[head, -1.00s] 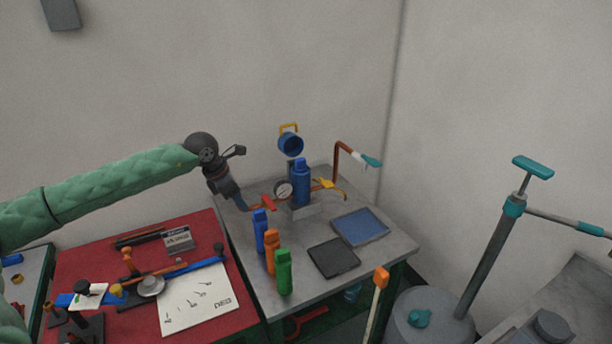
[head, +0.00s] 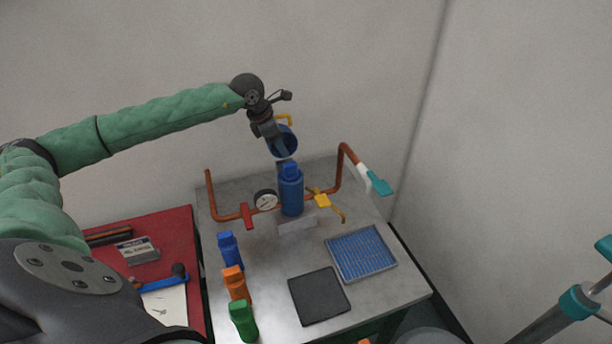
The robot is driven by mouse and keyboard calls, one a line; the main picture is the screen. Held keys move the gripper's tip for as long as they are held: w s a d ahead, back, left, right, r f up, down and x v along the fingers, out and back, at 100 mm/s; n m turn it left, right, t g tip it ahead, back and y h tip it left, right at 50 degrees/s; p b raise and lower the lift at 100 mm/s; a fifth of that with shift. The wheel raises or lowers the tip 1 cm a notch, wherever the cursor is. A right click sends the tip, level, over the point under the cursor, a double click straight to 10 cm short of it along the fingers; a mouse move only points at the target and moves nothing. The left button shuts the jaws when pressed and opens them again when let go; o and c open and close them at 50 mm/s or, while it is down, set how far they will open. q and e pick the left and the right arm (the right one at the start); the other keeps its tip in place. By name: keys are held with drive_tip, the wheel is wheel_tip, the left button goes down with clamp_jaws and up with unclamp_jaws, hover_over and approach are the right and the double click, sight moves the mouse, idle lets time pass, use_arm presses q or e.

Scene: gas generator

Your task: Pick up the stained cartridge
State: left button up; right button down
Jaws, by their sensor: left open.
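A blue cartridge (head: 291,193) stands upright on the small grey block of the pipe assembly on the metal table. I cannot make out stains on it. A blue cup-shaped cap (head: 287,140) with a yellow handle is above and behind it. My left gripper (head: 282,162) is open, pointing down just above the top of this cartridge, and partly covers the cap. I cannot tell whether its fingers touch the cartridge. My right gripper is not in view.
A copper pipe (head: 212,195) with a gauge (head: 265,200), red valve handle (head: 247,215) and yellow valve handle (head: 322,200) flanks the cartridge. A blue-grid tray (head: 360,253) and a dark pad (head: 319,296) lie in front. A red-topped table (head: 165,232) is at left.

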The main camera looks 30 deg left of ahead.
sight(290, 164)
use_arm(q)
drive_tip(key=f, duration=0.1)
drive_tip(key=d+f, duration=0.1)
drive_tip(key=f+p, duration=0.1)
drive_tip(key=shift+w+d+f, duration=0.1)
drive_tip(key=shift+d+f, duration=0.15)
drive_tip(key=shift+f, duration=0.15)
drive_tip(key=shift+d+f, duration=0.1)
drive_tip(key=shift+f, duration=1.15)
drive_tip(key=shift+w+d+f, duration=0.15)
drive_tip(key=shift+w+d, duration=0.05)
drive_tip(key=shift+w, duration=0.1)
drive_tip(key=shift+c, duration=0.5)
drive_tip(key=shift+a, duration=0.1)
drive_tip(key=c, duration=0.7)
clamp_jaws()
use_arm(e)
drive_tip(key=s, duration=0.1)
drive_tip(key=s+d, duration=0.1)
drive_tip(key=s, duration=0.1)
